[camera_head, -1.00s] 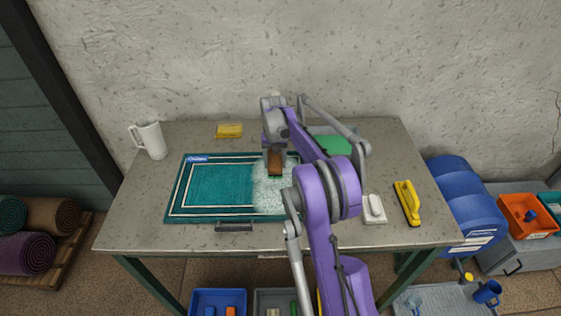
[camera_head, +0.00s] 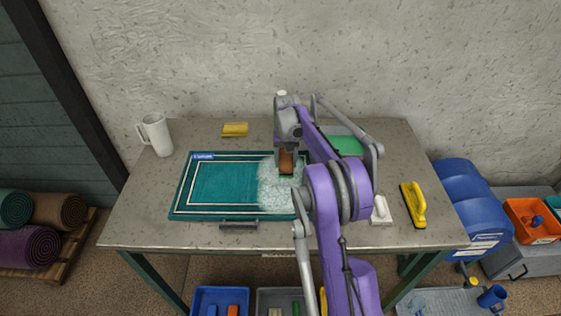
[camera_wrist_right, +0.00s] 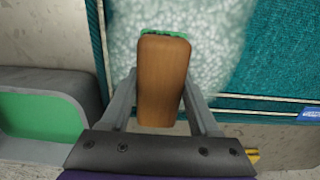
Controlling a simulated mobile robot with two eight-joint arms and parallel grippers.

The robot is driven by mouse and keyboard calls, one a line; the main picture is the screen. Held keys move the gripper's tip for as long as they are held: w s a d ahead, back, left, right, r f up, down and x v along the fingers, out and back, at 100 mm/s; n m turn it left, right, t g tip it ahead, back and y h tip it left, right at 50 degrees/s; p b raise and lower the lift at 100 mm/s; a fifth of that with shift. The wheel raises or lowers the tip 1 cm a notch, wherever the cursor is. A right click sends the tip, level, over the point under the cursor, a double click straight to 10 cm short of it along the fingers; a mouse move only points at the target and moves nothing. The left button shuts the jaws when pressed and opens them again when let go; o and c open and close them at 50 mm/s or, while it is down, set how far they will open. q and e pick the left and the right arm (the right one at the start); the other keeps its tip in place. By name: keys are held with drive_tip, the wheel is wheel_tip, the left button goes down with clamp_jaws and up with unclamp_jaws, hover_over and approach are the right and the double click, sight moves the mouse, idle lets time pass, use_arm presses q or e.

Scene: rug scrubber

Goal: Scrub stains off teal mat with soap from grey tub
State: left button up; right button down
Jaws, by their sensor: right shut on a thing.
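The teal mat (camera_head: 222,184) with white border lines lies on the table. White foam (camera_head: 275,190) covers its right part. My right gripper (camera_head: 286,158) is shut on a brown wooden-backed brush (camera_wrist_right: 163,80) with a green edge, held at or just above the foam near the mat's far right; contact cannot be told. The grey tub (camera_wrist_right: 45,82) holds green soap and stands right of the mat, partly hidden by my arm; its green soap also shows in the head view (camera_head: 346,146). No stain is clearly visible. My left gripper is out of view.
A white mug (camera_head: 156,135) stands at the back left and a yellow sponge (camera_head: 235,130) behind the mat. A white-handled tool (camera_head: 381,210) and a yellow brush (camera_head: 413,205) lie on the right. A dark bar (camera_head: 238,226) lies at the mat's front edge.

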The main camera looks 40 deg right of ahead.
sight(272, 167)
drive_tip(key=shift+s+d, duration=1.25)
drive_tip(key=shift+d, duration=0.3)
drive_tip(key=shift+w+a+f, duration=0.1)
drive_tip(key=shift+w+a, duration=0.6)
drive_tip(key=shift+a, duration=0.2)
drive_tip(key=shift+w+a, duration=0.7)
drive_tip(key=shift+a, duration=0.2)
drive_tip(key=shift+w+a, duration=1.4)
drive_tip(key=shift+a, duration=0.2)
drive_tip(key=shift+s+d, duration=1.45)
drive_tip(key=shift+d, duration=0.3)
drive_tip(key=shift+s+d+b, duration=0.4)
drive_tip(key=shift+s+d, duration=0.95)
drive_tip(key=shift+d, duration=0.15)
drive_tip(key=shift+d+r+p, duration=0.15)
drive_tip(key=shift+r+p, duration=0.2)
drive_tip(key=shift+r, duration=0.25)
drive_tip(key=shift+w+r+p, duration=0.1)
drive_tip(key=shift+r+p, duration=0.65)
drive_tip(key=shift+r, duration=0.85)
